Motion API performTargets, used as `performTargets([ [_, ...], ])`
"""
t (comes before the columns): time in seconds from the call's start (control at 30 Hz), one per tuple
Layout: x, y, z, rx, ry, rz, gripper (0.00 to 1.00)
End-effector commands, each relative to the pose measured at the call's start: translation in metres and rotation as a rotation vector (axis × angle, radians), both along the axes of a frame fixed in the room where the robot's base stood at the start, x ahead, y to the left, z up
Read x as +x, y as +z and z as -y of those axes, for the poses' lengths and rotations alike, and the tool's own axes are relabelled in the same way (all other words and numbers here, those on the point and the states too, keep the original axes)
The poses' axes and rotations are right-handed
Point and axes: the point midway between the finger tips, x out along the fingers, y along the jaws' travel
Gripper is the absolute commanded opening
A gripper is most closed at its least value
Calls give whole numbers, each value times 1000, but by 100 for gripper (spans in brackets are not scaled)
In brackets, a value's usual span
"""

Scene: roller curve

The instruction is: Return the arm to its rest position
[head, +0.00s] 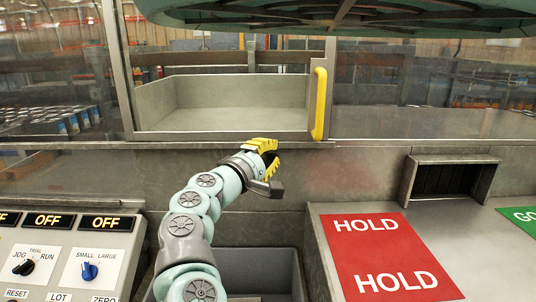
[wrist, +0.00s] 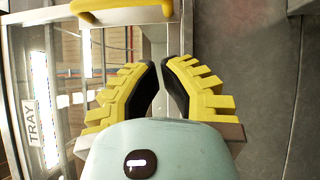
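My arm (head: 203,185) rises from the bottom of the head view, bending up and right. At its end my gripper (head: 275,157) has yellow ribbed fingers with dark pads. It stands in front of the grey ledge, below the glazed opening and left of the lower end of the yellow handle (head: 319,104). In the wrist view my gripper (wrist: 161,64) holds nothing. A narrow gap shows between its fingertips and widens toward the palm. A yellow bar (wrist: 120,12), apparently the same handle, lies beyond the fingertips. The arm's base is cut off by the frame.
A pale bin (head: 225,123) stands behind the glass. A dark grey bin (head: 262,270) is below the arm. Left is a switch panel (head: 62,245); right is a counter with a red HOLD pad (head: 383,256) and a dark slot (head: 450,180). A large round structure (head: 340,18) hangs overhead.

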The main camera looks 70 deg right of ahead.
Motion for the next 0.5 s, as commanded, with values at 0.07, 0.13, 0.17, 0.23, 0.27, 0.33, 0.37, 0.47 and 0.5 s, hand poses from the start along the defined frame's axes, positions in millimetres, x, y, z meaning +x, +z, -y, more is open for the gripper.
performTargets([
  [0.07, 0, -1, -3, 2, 0, 0, 0],
  [0.13, 1, -1, -4, 3, 0, 1, 0],
  [0.17, 1, -2, -4, 4, 0, 1, 0],
  [0.23, 1, -2, -5, 4, -1, 1, 0],
  [0.27, 1, -2, -5, 4, 0, 1, 0],
  [0.33, 1, -2, -5, 4, -1, 1, 0],
  [0.37, 0, -2, -5, 4, -1, 1, 0],
  [0.47, 2, -3, -5, 5, 5, 2, 0],
  [0.5, 7, -5, -5, 9, 19, 4, 0],
])
